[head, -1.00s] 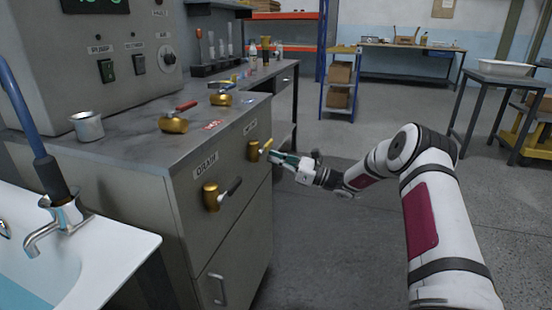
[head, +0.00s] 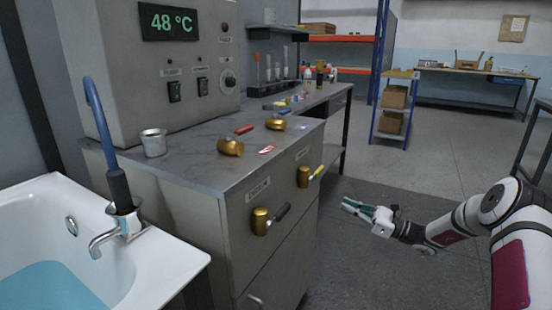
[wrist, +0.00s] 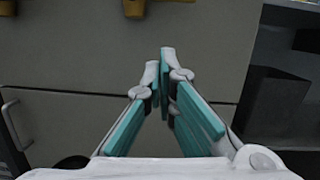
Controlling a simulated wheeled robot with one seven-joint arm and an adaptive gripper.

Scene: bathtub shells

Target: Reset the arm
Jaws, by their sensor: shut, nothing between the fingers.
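My gripper (head: 352,207) is in the head view, right of the grey cabinet's front, with its teal-lined fingers together and empty. In the wrist view the fingertips (wrist: 160,62) meet in front of the cabinet's grey front panels. My white arm reaches in from the right edge of the head view. The gripper is apart from the brass valve with the yellow handle (head: 306,176), which lies up and left of it. A second brass valve with a black handle (head: 262,220) sits lower left on the same front.
The grey cabinet (head: 240,190) carries brass valves with red (head: 231,147) and blue (head: 277,123) handles and a metal cup (head: 153,142). A white bathtub (head: 165,250) with a tap stands at left. A blue shelf rack (head: 380,100) stands behind. The floor (head: 400,180) around the gripper is clear.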

